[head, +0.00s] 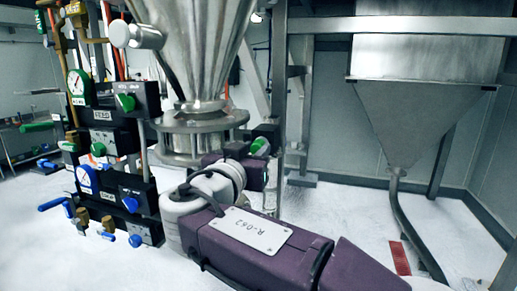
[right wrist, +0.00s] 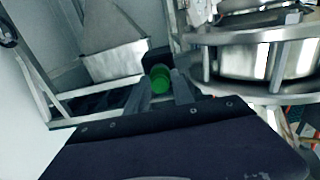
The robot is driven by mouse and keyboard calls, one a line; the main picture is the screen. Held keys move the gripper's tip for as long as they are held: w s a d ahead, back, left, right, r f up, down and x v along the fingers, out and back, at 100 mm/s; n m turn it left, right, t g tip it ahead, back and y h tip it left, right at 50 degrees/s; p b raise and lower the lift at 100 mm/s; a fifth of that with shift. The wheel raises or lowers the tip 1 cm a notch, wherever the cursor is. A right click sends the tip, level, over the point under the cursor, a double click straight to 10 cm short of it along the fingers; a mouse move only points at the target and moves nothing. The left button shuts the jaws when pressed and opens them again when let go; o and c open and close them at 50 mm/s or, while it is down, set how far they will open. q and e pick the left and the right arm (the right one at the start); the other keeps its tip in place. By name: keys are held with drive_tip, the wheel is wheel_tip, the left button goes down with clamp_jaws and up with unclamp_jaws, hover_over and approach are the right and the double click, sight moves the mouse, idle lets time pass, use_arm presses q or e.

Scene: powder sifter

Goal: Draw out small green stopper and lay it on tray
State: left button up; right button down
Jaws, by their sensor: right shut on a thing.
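The small green stopper (head: 259,146) shows beside the steel flange under the big hopper. My right gripper (head: 250,150) is there, at the end of its purple arm. In the right wrist view the stopper (right wrist: 160,78) sits between the two grey fingers of my right gripper (right wrist: 161,88), which is shut on it. A dark block (right wrist: 157,57) shows just behind the stopper; I cannot tell whether the stopper is still seated in it. My left gripper is not in view. I cannot make out the tray in either view.
The steel hopper (head: 190,45) and its flange (head: 200,125) stand close by the right gripper. A panel of gauges and valves (head: 105,140) stands at the left. A second hopper (head: 415,115) hangs at the right. The pale floor (head: 345,215) is mostly open.

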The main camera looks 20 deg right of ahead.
sight(254, 150)
drive_tip(key=shift+f, duration=0.2)
drive_tip(key=shift+s+a, duration=0.2)
drive_tip(key=shift+s, duration=0.05)
drive_tip(key=shift+r+b+v, duration=0.2)
drive_tip(key=shift+b+v, duration=0.2)
drive_tip(key=shift+v, duration=0.6)
drive_tip(key=shift+s+a+f, duration=0.1)
drive_tip(key=shift+b+v, duration=0.45)
drive_tip(key=shift+v, duration=0.4)
drive_tip(key=shift+s+a, duration=0.35)
drive_tip(key=shift+s, duration=0.25)
